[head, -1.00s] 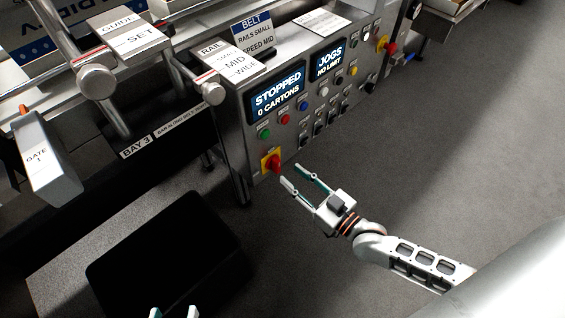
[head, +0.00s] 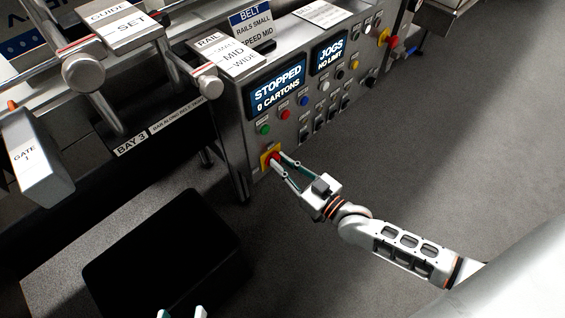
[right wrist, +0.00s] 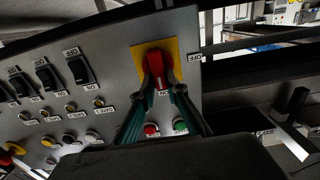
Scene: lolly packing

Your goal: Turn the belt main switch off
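The belt main switch (head: 268,154) is a red rotary handle on a yellow plate, low on the left of the control panel. In the right wrist view the red handle (right wrist: 156,62) points down toward the ON label, and an OFF label (right wrist: 194,58) sits right of the plate. My right gripper (head: 279,160) has its fingertips at the switch. In the right wrist view its fingers (right wrist: 159,88) close in on both sides of the handle and appear to touch it. My left gripper (head: 182,313) shows only two separated fingertips at the bottom edge.
The panel screen (head: 276,86) reads STOPPED, 0 CARTONS. Green (head: 264,129) and red (head: 285,114) buttons sit above the switch. Another red knob on yellow (head: 385,38) is at the panel's far right. A black box (head: 165,260) stands on the floor. Open floor lies right of the panel.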

